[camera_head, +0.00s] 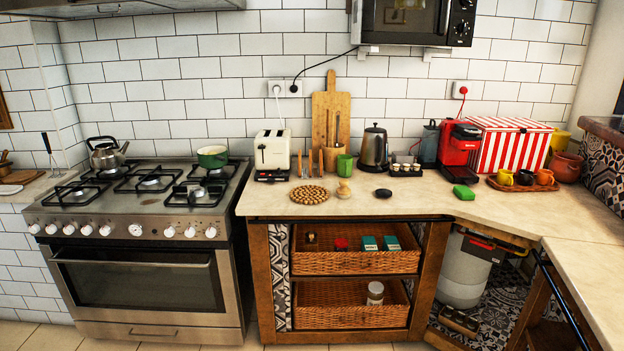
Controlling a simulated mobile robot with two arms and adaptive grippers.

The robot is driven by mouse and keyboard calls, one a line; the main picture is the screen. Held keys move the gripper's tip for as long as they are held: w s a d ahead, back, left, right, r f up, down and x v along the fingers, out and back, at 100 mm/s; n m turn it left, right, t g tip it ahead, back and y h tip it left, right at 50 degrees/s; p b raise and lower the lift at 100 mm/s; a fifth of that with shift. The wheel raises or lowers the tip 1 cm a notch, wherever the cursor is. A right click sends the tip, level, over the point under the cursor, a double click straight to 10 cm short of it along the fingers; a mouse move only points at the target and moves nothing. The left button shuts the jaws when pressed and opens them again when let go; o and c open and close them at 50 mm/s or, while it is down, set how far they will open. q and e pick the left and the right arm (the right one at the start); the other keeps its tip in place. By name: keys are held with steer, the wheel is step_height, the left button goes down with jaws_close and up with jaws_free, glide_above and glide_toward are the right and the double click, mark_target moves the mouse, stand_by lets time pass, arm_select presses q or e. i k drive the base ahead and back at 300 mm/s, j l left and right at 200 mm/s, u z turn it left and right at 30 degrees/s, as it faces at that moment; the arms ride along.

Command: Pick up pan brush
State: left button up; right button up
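What looks like the pan brush (343,189) is a small, pale wooden piece with a rounded top. It stands on the beige counter (290,204), near the front edge. A round woven trivet (309,195) lies to its left and a small black oval object (383,193) to its right. A green cup (344,165) stands just behind it. Neither of my grippers shows in the head view, and nothing touches the brush.
A kettle (374,150), a toaster (272,152) and a cutting board (332,108) stand behind. A green sponge (464,192) and a tray of cups (524,184) are to the right. A gas stove (140,220) is left. Wicker baskets (350,262) sit below the counter.

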mark_target(343, 192)
steer(key=i+l+u, duration=1.35)
steer(key=l, duration=0.15)
